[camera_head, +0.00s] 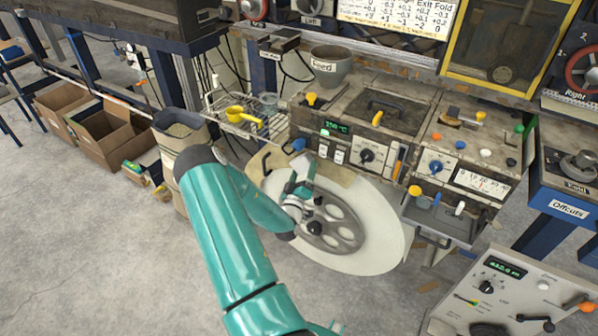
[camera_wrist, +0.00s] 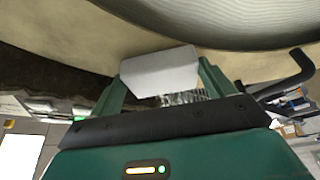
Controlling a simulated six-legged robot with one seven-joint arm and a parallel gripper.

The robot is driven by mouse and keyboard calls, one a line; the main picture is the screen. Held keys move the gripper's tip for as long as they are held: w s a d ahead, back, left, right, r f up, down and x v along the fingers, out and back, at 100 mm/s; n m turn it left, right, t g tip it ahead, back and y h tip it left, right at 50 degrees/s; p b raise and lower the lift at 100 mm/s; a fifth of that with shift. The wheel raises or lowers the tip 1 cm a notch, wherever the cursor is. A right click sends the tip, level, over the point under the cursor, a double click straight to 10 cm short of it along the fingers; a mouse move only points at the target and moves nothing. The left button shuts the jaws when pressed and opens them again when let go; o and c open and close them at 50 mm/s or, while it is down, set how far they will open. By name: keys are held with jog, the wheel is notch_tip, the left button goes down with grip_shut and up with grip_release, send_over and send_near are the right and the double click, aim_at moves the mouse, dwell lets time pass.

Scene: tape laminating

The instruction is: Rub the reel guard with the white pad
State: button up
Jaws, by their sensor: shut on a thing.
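The white pad (camera_wrist: 160,72) is gripped between the green fingers of my gripper (camera_wrist: 160,80) in the wrist view. Its upper edge is at or very near a curved beige surface (camera_wrist: 100,35), which looks like the reel guard; I cannot tell whether they touch. In the head view, the tan guard (camera_head: 344,177) shows partly behind the big white reel (camera_head: 375,235) with its grey spoked hub. My gripper (camera_head: 301,170) is in front of the reel's upper left, near the guard.
A black crank-like handle (camera_wrist: 290,75) stands right of my gripper in the wrist view. The machine bench (camera_head: 375,115) with knobs is behind the reel. A bin (camera_head: 180,130) and cardboard boxes (camera_head: 100,140) stand to the left. The floor at lower left is clear.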

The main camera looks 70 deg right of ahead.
aim_at(292, 165)
jog(key=shift+w+d+r, duration=0.1)
jog(key=shift+w+d, duration=0.15)
jog(key=shift+w, duration=0.45)
jog(key=shift+w+d, duration=0.2)
jog(key=shift+w, duration=1.4)
jog(key=shift+a, duration=0.1)
jog(key=shift+w+a, duration=0.2)
jog(key=shift+a, duration=1.25)
jog(key=shift+w+a, duration=0.2)
jog(key=shift+a, duration=1.25)
jog(key=shift+a, duration=0.15)
jog(key=shift+w+a, duration=0.15)
jog(key=shift+a, duration=0.55)
jog(key=shift+w+a, duration=0.1)
jog(key=shift+a, duration=0.55)
jog(key=shift+w, duration=0.1)
